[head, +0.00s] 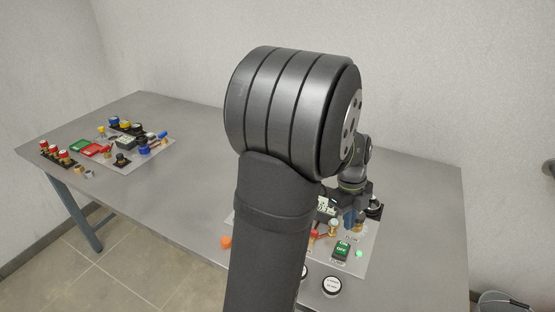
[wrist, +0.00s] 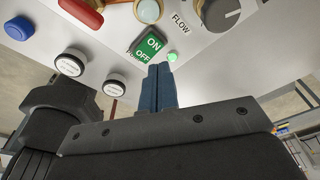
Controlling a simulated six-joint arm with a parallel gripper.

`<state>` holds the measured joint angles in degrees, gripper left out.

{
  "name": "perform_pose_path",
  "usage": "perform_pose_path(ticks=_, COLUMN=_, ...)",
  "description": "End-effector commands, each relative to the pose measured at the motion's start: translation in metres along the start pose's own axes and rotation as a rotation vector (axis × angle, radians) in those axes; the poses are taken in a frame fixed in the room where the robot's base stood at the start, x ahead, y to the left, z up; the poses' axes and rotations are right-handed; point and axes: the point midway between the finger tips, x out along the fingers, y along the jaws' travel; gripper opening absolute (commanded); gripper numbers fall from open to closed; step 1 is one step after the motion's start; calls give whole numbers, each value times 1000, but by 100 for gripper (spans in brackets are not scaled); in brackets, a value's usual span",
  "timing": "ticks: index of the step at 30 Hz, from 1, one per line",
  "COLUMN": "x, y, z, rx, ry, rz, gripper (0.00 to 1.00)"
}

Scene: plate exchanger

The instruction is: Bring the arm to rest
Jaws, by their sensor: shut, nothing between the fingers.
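My gripper (head: 351,222) is over the right-hand panel in the head view, at the end of my raised, bent arm. In the wrist view my gripper (wrist: 160,70) has its two blue fingers pressed together with nothing between them. The fingertips appear just below the green ON/OFF switch (wrist: 149,44) and beside a lit green lamp (wrist: 172,57). Whether they touch the panel cannot be told. The switch (head: 342,250) and lamp (head: 359,254) also show in the head view. My arm hides the left part of this panel.
The panel also bears a grey FLOW knob (wrist: 222,15) and a red handle (wrist: 82,12). White labelled discs (wrist: 71,63) and a blue cap (wrist: 19,28) show nearby. Another panel with coloured valves (head: 130,150) lies on the table's left.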

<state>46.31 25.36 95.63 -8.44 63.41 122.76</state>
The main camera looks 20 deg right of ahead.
Motion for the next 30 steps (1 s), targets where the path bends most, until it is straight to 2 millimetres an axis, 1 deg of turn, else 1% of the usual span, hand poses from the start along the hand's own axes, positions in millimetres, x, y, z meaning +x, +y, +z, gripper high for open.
perform_pose_path(ticks=1, x=8, y=0, z=1, rx=-1, ry=1, rz=2, gripper=0)
perform_pose_path(ticks=6, x=33, y=1, z=5, rx=-1, ry=2, rz=2, gripper=0)
perform_pose_path(ticks=9, x=45, y=0, z=6, rx=-1, ry=2, rz=2, gripper=0)
perform_pose_path(ticks=13, x=55, y=1, z=8, rx=-1, ry=1, rz=2, gripper=0)
perform_pose_path(ticks=16, x=58, y=0, z=8, rx=0, ry=0, rz=0, gripper=0)
perform_pose_path(ticks=25, x=56, y=0, z=8, rx=0, ry=0, rz=0, gripper=0)
perform_pose_path(ticks=28, x=51, y=0, z=8, rx=0, ry=-1, rz=-1, gripper=0)
perform_pose_path(ticks=30, x=44, y=0, z=7, rx=0, ry=-2, rz=-3, gripper=0)
